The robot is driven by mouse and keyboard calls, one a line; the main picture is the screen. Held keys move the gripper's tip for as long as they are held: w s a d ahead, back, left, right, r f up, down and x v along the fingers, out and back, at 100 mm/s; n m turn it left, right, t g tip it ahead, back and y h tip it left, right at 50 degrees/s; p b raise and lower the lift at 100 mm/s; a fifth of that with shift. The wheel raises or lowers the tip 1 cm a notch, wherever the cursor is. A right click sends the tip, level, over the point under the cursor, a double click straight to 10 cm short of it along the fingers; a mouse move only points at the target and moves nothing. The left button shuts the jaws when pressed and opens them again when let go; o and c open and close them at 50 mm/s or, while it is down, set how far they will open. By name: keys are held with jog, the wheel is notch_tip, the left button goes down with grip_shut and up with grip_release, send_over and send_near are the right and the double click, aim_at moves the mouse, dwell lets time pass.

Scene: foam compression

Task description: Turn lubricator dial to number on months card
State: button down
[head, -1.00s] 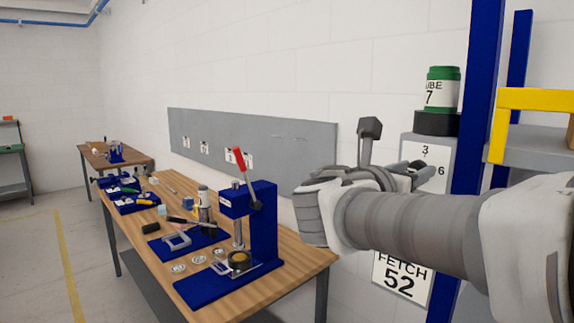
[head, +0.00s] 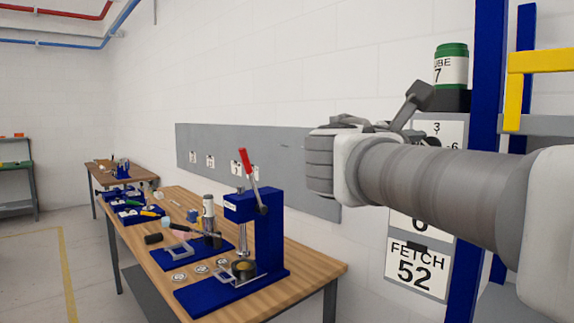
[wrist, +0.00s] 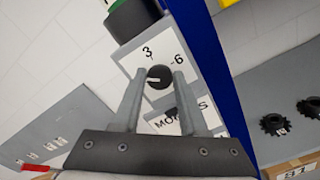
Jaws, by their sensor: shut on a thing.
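The lubricator shows in the head view as a green-topped canister (head: 451,64) with a label ending in "UBE 7", on a black collar above a grey box. Its black dial (wrist: 159,77) is in the wrist view, with a white mark toward the left. The white dial plate (wrist: 178,42) reads 3 above the dial and 6 at its right. My gripper (wrist: 159,74) is shut on the dial, a finger on each side. The months card (wrist: 185,122) is below, partly behind my fingers. In the head view, the card (head: 420,224) shows a 6; my arm hides the dial.
A "FETCH 52" sign (head: 416,269) hangs below the card. A blue post (head: 484,120) and a yellow-railed shelf stand close at right. A wooden bench (head: 318,270) with a blue press (head: 262,230) is at left. Black gears (wrist: 273,124) lie on a grey shelf.

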jog(key=shift+w+a+f+m+b, duration=0.1)
jog(key=shift+f+m+b, duration=0.05)
jog(key=shift+m+b, duration=6)
jog(key=shift+f+m+b, duration=0.15)
jog(key=shift+m+b, duration=4.1)
jog(key=shift+m, duration=3.8)
jog(key=shift+c, duration=2.4)
grip_release()
